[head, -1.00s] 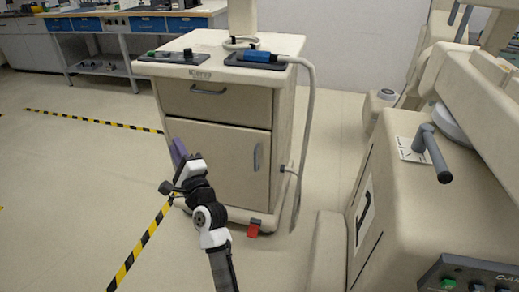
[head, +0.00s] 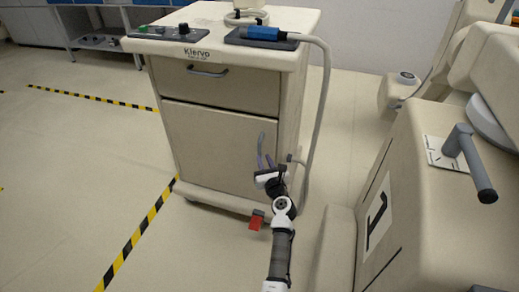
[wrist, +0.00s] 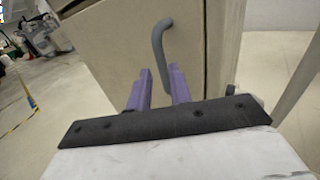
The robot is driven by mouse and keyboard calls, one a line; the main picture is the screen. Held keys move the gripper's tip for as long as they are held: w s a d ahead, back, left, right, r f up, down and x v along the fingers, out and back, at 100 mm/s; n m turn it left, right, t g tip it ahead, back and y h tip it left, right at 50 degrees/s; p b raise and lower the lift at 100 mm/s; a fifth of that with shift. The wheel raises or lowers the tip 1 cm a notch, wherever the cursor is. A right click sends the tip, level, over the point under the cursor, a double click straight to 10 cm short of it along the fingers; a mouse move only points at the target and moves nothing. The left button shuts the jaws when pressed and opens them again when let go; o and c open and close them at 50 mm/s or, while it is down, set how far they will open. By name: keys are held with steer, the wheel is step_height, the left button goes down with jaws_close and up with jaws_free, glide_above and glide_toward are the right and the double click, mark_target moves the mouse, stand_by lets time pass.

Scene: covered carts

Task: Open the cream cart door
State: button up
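The cream cart (head: 295,90) stands ahead of me, with its door (head: 205,150) shut below a drawer. The door's grey bar handle (head: 262,143) is upright near the door's right edge. My gripper (head: 266,162) is at the lower part of this handle, in front of the door. In the wrist view, my two purple fingers (wrist: 160,80) are apart, and the handle (wrist: 158,42) rises above and between their tips. The handle's lower end is hidden behind the gripper. I cannot tell whether the fingers touch it.
The drawer (head: 215,83) above the door has its own handle. A grey hose (head: 322,110) hangs down the cart's right side. A red pedal (head: 256,220) sits at its base. A large cream machine (head: 420,215) stands close on the right. Floor at left is clear.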

mark_target(260, 150)
steer(key=b+x, duration=0.1)
steer(key=x, duration=0.6)
jaws_close()
